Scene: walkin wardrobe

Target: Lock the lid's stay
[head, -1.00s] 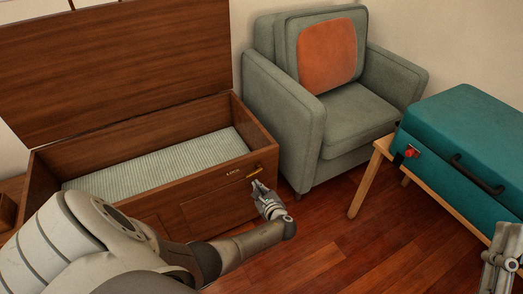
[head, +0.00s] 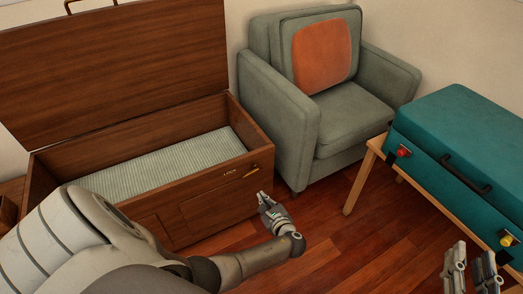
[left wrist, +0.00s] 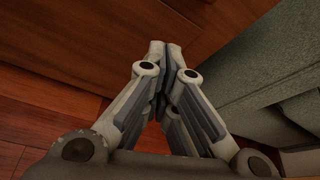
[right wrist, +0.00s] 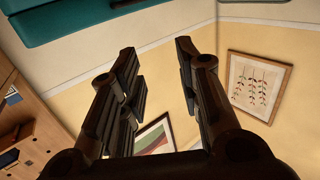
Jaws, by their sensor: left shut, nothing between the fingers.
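The wooden chest (head: 205,205) stands at left in the head view with its lid (head: 120,70) raised. A small brass bar (head: 251,168) sits on the right part of the chest's front rim, beside a small label (head: 230,170). I cannot tell the bar's exact position. My left gripper (head: 262,197) is shut and empty, just in front of the chest's right front, below the bar and apart from it. In the left wrist view its fingertips (left wrist: 165,47) meet before the wooden front (left wrist: 75,45). My right gripper (head: 473,252) is open and empty at the lower right.
A grey-green armchair (head: 280,115) with an orange cushion (head: 322,55) stands right of the chest. A teal suitcase (head: 460,135) with a red catch rests on a wooden stand (head: 362,175) at the right. The red-brown floor (head: 340,245) between them is clear.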

